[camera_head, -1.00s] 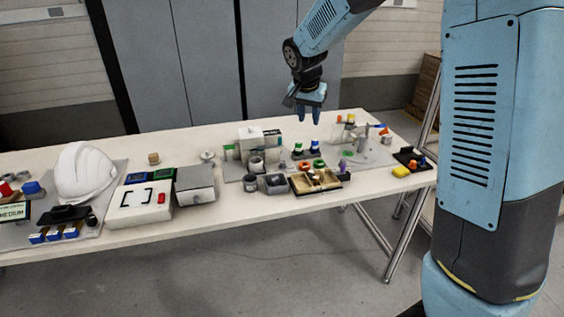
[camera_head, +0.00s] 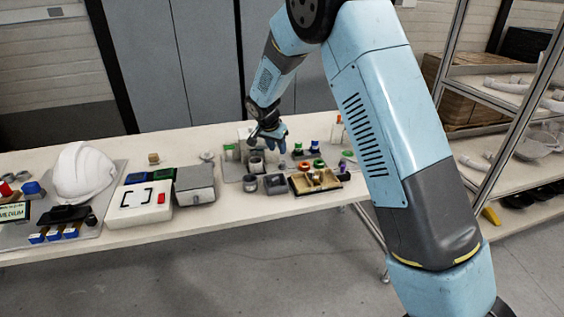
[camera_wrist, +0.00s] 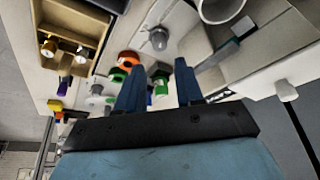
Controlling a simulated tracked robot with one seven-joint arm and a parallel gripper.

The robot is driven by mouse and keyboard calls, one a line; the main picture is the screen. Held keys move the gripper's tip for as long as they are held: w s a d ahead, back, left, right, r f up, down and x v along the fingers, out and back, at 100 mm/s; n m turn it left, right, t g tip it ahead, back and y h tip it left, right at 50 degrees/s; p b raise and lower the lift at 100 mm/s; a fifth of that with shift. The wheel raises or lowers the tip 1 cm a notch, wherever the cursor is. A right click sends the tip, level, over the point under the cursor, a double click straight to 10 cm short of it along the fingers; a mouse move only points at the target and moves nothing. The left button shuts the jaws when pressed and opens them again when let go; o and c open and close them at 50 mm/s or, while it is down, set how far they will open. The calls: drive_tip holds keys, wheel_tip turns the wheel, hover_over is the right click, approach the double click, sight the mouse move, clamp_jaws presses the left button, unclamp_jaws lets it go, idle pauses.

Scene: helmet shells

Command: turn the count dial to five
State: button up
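My gripper (camera_head: 275,138) is low over the middle of the table, above the grey plate with small parts, pointing down. In the wrist view my gripper (camera_wrist: 158,68) has its two blue fingers apart, with nothing held between them. A small grey knob (camera_wrist: 158,39) on a pale plate lies ahead of the fingertips in the wrist view. I cannot tell whether it is the count dial, and no number scale is readable. An orange-red ring (camera_wrist: 128,59) and green parts sit beside and beyond the fingers.
A parts tray (camera_head: 294,184) with compartments is at the plate's front edge. A grey box (camera_head: 195,186), a white box with a red button (camera_head: 139,205) and a white helmet (camera_head: 84,172) stand to the left. A shelf rack (camera_head: 514,120) is at right. My arm hides the table's right end.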

sight(282, 162)
drive_tip(key=x, duration=0.9)
drive_tip(key=shift+c, duration=0.2)
clamp_jaws()
